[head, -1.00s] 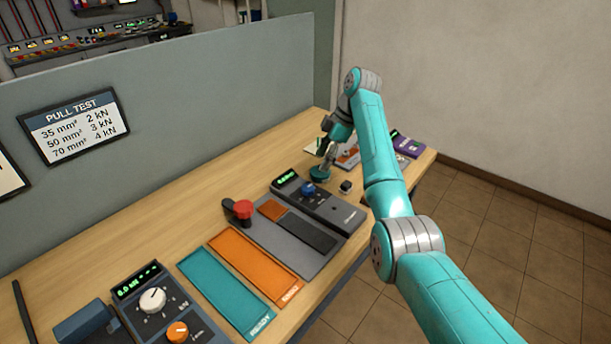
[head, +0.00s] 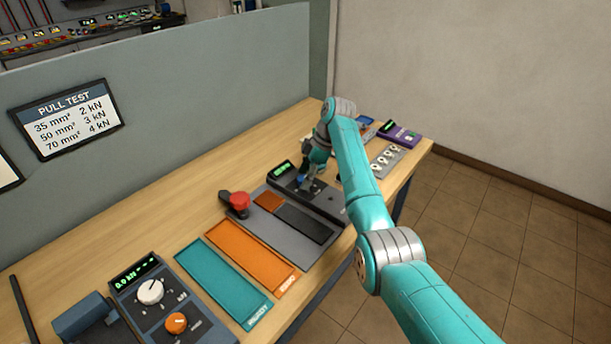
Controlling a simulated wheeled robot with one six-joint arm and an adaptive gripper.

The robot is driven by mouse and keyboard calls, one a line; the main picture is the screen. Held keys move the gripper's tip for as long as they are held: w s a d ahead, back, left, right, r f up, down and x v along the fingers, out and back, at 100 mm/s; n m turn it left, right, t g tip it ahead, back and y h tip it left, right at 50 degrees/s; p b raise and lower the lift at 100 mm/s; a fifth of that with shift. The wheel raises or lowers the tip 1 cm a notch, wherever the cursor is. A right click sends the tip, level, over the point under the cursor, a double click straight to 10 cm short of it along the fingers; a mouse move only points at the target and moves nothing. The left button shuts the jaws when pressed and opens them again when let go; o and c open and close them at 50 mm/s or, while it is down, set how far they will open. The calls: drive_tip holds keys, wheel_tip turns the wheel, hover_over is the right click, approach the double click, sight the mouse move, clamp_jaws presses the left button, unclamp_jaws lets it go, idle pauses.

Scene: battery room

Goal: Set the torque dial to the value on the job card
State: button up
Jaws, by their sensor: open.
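A dark tester box (head: 325,200) with a small green display (head: 281,169) lies towards the far end of the workbench. A blue dial (head: 301,180) on it is mostly covered by my gripper (head: 308,183). My gripper is open and points down at the dial, with its fingers close to it. I cannot tell whether they touch it. The display digits are too small to read. I cannot make out a job card with a torque value.
A red mushroom button (head: 239,202) stands on the bench (head: 150,215). Orange (head: 250,256) and teal (head: 222,285) trays lie nearer, beside a dial box (head: 150,312). A purple device (head: 399,134) and a grey plate (head: 387,160) lie at the far end. A pull test sign (head: 66,118) hangs on the partition.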

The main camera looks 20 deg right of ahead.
drive_tip(key=c, duration=1.1)
drive_tip(key=shift+c, duration=0.2)
